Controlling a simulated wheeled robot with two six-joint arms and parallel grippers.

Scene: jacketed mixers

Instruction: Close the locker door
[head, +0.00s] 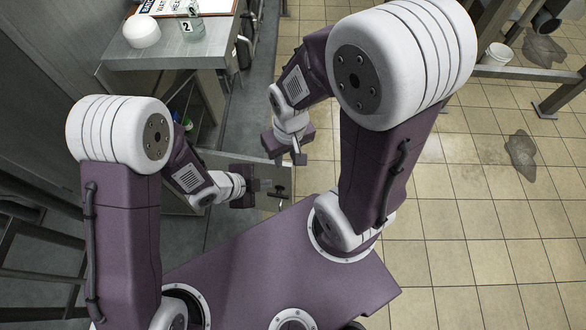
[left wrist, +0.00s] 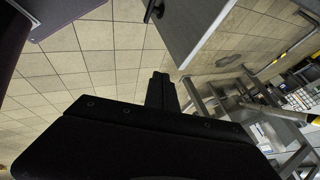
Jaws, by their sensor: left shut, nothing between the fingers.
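The locker door (head: 228,158) is a grey panel standing open from the bench cabinet, reaching toward my base. A dark handle (head: 281,190) is near its free end. My left gripper (head: 268,185) is shut and empty, close beside the door near the handle; I cannot tell whether it touches. In the left wrist view its dark fingers (left wrist: 160,88) are together, and the grey door (left wrist: 193,22) with its handle (left wrist: 154,10) shows beyond them, apart in the picture. My right gripper (head: 299,158) hangs just above the door's free end; its finger opening is unclear.
The steel bench (head: 165,55) at upper left carries a white round container (head: 141,31) and a glass jar (head: 192,28). Small bottles (head: 186,122) show inside the locker. Tiled floor on the right is mostly open, with dark stains (head: 521,156). A white bucket (head: 496,54) stands far right.

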